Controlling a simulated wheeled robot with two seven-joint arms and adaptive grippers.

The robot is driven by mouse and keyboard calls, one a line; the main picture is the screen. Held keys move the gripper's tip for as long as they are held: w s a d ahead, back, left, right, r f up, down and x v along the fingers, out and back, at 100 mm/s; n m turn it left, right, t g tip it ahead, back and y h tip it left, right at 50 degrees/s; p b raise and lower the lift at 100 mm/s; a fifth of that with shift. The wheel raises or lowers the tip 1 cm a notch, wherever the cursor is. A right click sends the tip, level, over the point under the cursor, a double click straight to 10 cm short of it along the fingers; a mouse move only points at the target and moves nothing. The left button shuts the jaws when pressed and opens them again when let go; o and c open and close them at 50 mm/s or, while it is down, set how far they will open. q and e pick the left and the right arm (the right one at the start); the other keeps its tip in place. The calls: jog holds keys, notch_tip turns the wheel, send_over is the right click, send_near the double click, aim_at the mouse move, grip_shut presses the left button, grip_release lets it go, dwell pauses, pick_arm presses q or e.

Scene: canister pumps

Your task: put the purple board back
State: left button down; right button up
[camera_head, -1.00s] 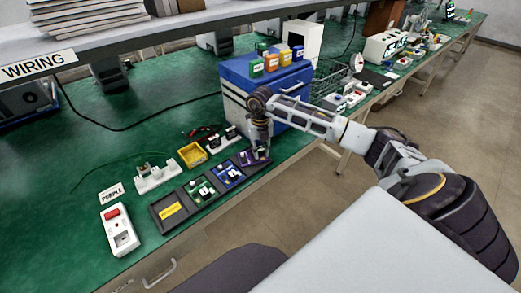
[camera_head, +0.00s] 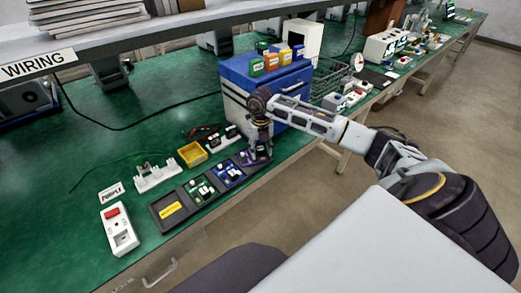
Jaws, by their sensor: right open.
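The purple board (camera_head: 248,160) sits at the right end of the dark tray (camera_head: 158,225), in or over its last compartment; my gripper partly hides it, so I cannot tell whether it lies flat. My right gripper (camera_head: 262,158) points down at that end of the tray, open, right beside the purple board. A blue board (camera_head: 229,174) and a green board (camera_head: 200,188) lie in neighbouring compartments. My left gripper is not in view.
A blue cabinet (camera_head: 238,93) with small coloured boxes on top stands just behind my right gripper. A yellow bin (camera_head: 192,154), a white terminal rack (camera_head: 157,177) and a white switch box (camera_head: 119,230) stand around the tray.

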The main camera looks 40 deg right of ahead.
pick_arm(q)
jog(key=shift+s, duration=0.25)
pick_arm(e)
jog(key=shift+r, duration=0.8)
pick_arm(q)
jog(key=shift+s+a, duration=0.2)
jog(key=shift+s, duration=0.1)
pick_arm(e)
notch_tip(320, 180, up, 11)
jog(key=shift+f, duration=0.1)
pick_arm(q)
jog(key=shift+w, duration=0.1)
pick_arm(e)
jog(key=shift+s, duration=0.1)
